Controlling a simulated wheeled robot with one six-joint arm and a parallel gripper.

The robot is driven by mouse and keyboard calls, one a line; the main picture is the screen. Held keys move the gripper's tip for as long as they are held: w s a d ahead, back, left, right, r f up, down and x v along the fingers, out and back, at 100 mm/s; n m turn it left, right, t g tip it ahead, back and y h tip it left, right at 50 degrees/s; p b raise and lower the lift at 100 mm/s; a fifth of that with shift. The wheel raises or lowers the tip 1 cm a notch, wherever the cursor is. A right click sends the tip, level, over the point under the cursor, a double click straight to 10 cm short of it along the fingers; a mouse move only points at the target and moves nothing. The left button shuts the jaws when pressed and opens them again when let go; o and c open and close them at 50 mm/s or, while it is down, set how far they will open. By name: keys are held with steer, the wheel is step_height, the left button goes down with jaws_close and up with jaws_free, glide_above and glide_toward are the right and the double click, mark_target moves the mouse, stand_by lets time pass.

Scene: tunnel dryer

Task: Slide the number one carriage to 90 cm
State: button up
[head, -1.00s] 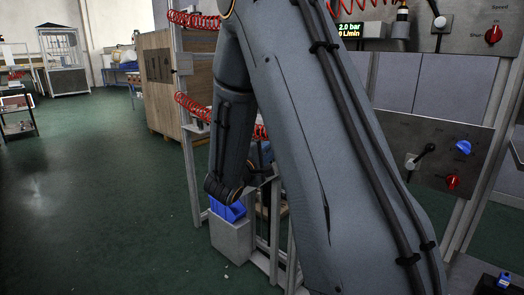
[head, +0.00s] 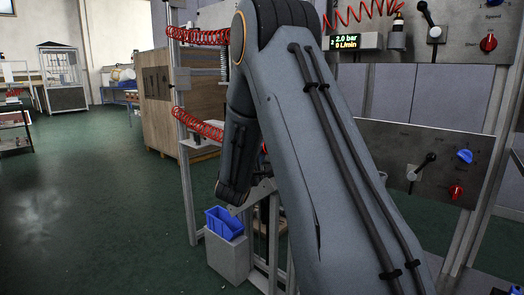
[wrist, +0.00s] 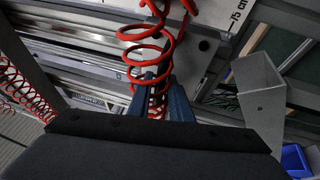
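My gripper (wrist: 164,102) shows in the wrist view as two blue-grey fingers, with a gap between them through which a red coiled hose (wrist: 148,52) is seen. I see nothing clearly held. In the head view my arm hides the gripper. The number one carriage cannot be picked out for certain in either view. A pale plate (wrist: 203,68) with a dark round spot lies beyond the fingers in the wrist view. A white strip with printed figures (wrist: 240,14) is at its upper right; only a few figures are readable.
A blue bin (head: 224,222) stands on a grey block (head: 228,257) by the metal frame, below my arm. Red coiled hoses (head: 197,127) hang at the frame's left. A panel with levers and knobs (head: 437,165) is at right. Green floor is clear at left.

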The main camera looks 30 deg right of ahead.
jaws_close()
step_height(320, 180, up, 10)
steer(key=p, duration=0.3)
steer(key=shift+r, duration=0.2)
jaws_free()
steer(key=shift+f, duration=0.15)
steer(key=v, duration=0.7)
steer(key=shift+s+a+p, duration=0.3)
